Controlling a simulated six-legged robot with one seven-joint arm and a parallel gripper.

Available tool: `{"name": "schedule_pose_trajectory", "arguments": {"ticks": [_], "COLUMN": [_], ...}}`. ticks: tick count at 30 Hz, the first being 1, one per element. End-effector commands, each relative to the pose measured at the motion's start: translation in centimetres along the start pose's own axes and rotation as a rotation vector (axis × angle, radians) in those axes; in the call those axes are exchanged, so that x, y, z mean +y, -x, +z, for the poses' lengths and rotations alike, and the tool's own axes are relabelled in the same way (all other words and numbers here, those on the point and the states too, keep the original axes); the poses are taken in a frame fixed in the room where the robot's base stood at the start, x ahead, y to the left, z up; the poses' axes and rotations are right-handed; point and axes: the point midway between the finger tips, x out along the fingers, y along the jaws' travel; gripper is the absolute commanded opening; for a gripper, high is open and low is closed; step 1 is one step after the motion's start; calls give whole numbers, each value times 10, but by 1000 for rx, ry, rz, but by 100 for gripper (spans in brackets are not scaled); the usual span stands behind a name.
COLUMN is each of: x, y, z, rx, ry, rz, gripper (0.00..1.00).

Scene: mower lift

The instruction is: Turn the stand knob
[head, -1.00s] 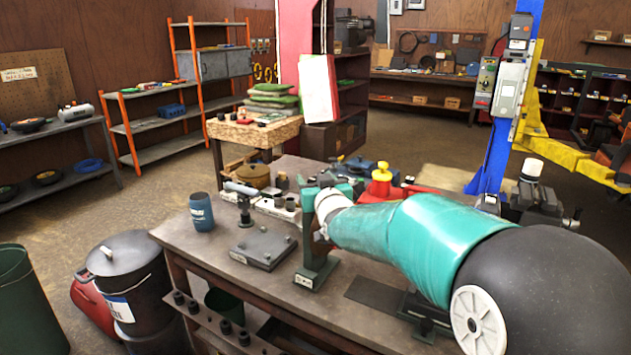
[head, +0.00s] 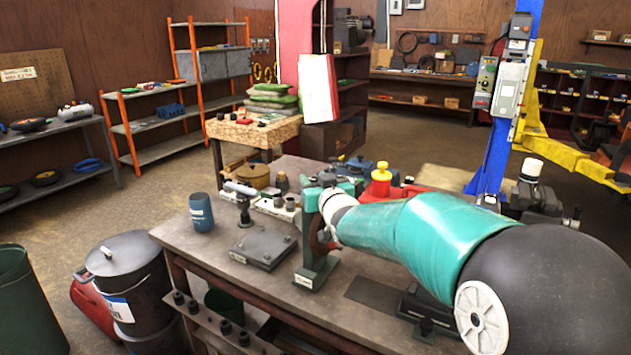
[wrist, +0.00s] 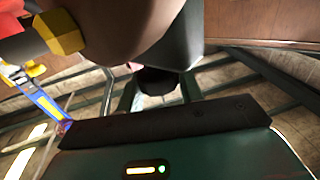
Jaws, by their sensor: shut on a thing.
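The green stand (head: 316,272) stands upright on the workbench, with a small label on its foot. A reddish-brown rounded part, which looks like the stand knob (head: 319,234), shows on its upright beside my white wrist. My gripper (head: 326,192) is at the top of the stand, largely hidden by my wrist and arm. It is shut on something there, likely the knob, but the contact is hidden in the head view. In the wrist view a large brownish rounded surface (wrist: 122,32) fills the top, very close to the camera; I cannot tell surely what it is.
The workbench (head: 200,250) also holds a blue cup (head: 201,212), a grey plate block (head: 262,247), a yellow-topped red can (head: 381,180) and several small parts. A lidded bin (head: 127,270) stands at the left. A blue lift post (head: 492,155) rises behind, at the right.

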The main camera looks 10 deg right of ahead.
Motion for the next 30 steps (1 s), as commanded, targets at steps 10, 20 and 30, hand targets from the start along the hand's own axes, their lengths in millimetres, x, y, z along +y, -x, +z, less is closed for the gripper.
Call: {"name": "schedule_pose_trajectory", "arguments": {"ticks": [10, 20, 30], "x": [2, 2, 1], "y": [0, -1, -1], "z": [1, 1, 1], "rx": [-1, -1, -1], "ry": [0, -1, -1], "rz": [-176, -404, -722], "gripper": [14, 14, 14]}}
